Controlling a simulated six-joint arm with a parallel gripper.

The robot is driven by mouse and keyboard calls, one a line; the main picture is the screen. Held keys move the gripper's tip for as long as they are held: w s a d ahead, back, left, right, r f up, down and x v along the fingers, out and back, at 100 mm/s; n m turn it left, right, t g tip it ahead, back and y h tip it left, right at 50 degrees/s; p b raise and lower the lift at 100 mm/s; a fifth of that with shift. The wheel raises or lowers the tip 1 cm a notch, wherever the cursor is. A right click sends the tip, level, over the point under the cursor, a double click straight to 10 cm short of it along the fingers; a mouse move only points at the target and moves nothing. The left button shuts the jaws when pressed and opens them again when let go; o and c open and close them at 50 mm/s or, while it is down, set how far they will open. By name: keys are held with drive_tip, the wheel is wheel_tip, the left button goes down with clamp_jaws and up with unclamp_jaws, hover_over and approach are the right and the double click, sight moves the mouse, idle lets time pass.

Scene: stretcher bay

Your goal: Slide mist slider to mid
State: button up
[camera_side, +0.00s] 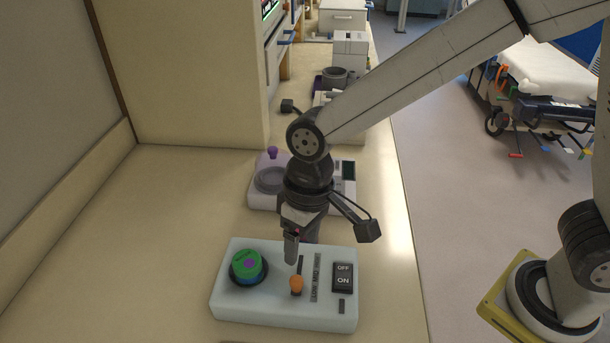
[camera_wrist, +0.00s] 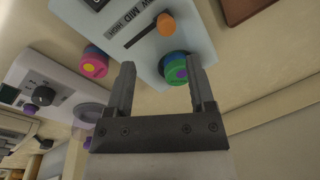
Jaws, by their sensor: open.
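The pale control box (camera_side: 240,309) lies on the counter in the side view and shows at the top of the wrist view (camera_wrist: 185,42). Its orange slider knob (camera_side: 297,285) sits at the LOW end of a dark slot, beside a LOW–MID–HIGH label strip (camera_side: 316,277). The knob also shows in the wrist view (camera_wrist: 165,24), beyond the fingertips. My gripper (camera_side: 300,250) points down over the rear part of the box, apart from the knob. In the wrist view its fingers (camera_wrist: 160,64) are spread with nothing between them.
A green dial with a purple centre (camera_side: 248,267) stands left of the slot. An OFF/ON switch (camera_side: 343,277) is at the right. A second device with a purple knob (camera_side: 273,152) stands behind. The counter left of the box is clear.

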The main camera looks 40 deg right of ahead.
sight(296, 279)
drive_tip(key=shift+s+a, duration=0.1)
drive_tip(key=shift+a, duration=0.3)
drive_tip(key=shift+s+a+f, duration=0.1)
drive_tip(key=shift+a+f, duration=0.05)
drive_tip(key=shift+f, duration=1.1)
drive_tip(key=shift+s+a+f, duration=0.1)
drive_tip(key=shift+a+f, duration=0.1)
drive_tip(key=shift+f, duration=1.1)
drive_tip(key=shift+a+f, duration=0.15)
drive_tip(key=shift+f, duration=1.1)
clamp_jaws()
